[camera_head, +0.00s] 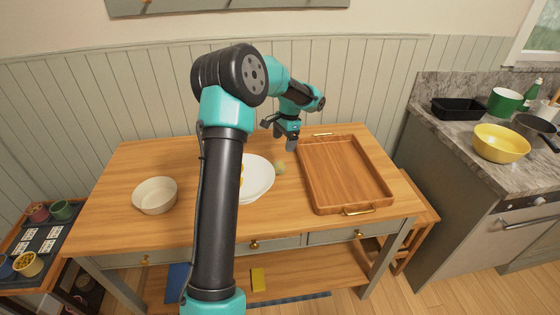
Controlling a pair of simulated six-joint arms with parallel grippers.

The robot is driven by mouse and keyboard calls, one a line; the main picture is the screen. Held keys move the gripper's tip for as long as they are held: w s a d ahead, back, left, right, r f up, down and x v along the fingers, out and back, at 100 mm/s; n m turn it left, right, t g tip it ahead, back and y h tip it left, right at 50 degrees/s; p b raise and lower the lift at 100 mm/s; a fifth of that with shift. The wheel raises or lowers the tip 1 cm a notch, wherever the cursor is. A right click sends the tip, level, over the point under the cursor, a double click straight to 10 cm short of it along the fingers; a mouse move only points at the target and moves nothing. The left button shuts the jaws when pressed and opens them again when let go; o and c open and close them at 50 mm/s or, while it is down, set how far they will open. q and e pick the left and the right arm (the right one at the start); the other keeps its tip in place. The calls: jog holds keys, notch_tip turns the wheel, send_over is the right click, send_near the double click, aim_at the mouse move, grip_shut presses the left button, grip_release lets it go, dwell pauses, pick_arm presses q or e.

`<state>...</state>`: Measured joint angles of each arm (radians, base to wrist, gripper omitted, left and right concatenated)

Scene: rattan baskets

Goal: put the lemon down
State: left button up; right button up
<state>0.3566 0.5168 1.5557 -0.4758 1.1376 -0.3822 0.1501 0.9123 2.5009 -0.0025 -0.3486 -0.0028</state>
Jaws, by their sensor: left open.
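My left gripper (290,144) is open above the back of the wooden table, near the tray's left edge. A small pale yellow-green round thing (280,168), perhaps the lemon, sits on the table between the white plate (260,179) and the wooden tray (345,175). It is just below and left of the gripper and appears apart from it. Something yellow (242,172) shows on the plate, mostly hidden by my left arm; I cannot tell what it is. My right gripper is not in view.
The tray is empty and has brass handles. A cream bowl (155,195) stands on the table's left side, with free tabletop around it. A counter at the right holds a yellow bowl (500,143), a green pot (504,101) and a black bin (458,108).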

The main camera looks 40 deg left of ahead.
aim_at(280, 163)
pick_arm(q)
jog(key=w+d+r+m, duration=0.1)
jog(key=w+r+m+g+y, duration=0.1)
jog(key=w+d+r+g, duration=0.1)
jog(key=r, duration=0.1)
jog(key=shift+w+d+m+y, duration=0.25)
jog(key=shift+d+m+y, duration=0.05)
jog(key=shift+m, duration=0.1)
jog(key=x, duration=1.1)
jog(key=shift+s+f, duration=0.1)
jog(key=shift+f, duration=0.25)
jog(key=shift+s+f, duration=0.1)
jog(key=shift+f, duration=0.2)
jog(key=shift+a, duration=0.1)
jog(key=shift+x, duration=2.55)
jog(key=shift+f, duration=0.1)
